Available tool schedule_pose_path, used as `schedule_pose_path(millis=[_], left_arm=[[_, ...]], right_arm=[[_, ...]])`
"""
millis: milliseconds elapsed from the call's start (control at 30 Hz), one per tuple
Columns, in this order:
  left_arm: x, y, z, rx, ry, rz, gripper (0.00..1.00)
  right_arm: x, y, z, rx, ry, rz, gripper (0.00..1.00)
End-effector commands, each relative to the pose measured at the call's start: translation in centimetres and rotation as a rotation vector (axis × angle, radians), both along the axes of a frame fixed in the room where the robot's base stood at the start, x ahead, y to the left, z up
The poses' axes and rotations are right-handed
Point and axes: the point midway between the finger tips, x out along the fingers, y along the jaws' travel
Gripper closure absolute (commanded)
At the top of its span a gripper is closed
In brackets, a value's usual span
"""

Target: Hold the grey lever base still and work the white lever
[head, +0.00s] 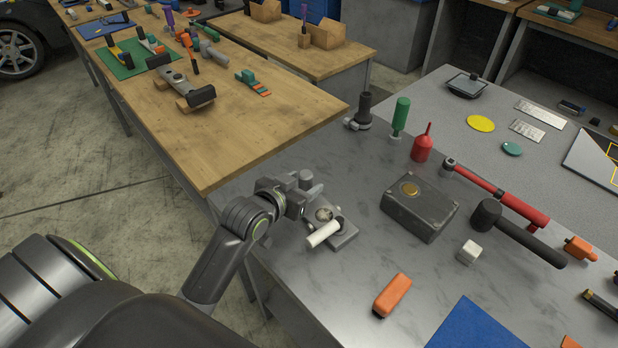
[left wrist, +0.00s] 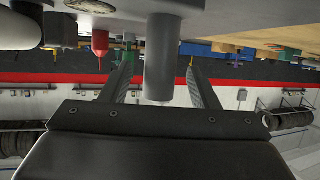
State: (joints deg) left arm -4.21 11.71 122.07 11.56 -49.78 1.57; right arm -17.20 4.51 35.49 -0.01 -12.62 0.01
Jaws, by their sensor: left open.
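The grey lever base (head: 346,236) lies near the left edge of the grey table. Its white lever (head: 323,234) points toward the lower left from a round hub. A grey upright post (head: 306,177) stands behind my gripper and seems to belong to the base; the join is hidden. My left gripper (head: 303,196) is at the post. In the left wrist view, which is upside down, its open fingers stand either side of the grey post (left wrist: 160,60), with gaps visible on both sides. My right gripper is out of view.
A dark metal box (head: 420,207) stands right of the base. A black-headed mallet (head: 515,232), a white cube (head: 469,251) and an orange-handled item (head: 391,295) lie farther right and in front. A wooden table (head: 240,115) adjoins at the left. Table around the base is clear.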

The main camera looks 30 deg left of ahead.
Motion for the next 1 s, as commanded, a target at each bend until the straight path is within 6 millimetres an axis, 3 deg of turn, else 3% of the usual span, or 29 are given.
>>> schedule_pose_path(millis=[233,667,1000], left_arm=[[2.6,-0.2,-1.0,0.0,-0.001,0.0,0.45],[3.1,-0.3,-1.3,0.0,0.0,0.0,0.46],[3.1,-0.2,-1.3,0.0,0.0,0.0,0.91]], right_arm=[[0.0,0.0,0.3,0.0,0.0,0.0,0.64],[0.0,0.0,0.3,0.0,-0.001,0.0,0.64],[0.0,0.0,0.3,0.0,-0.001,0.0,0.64]])
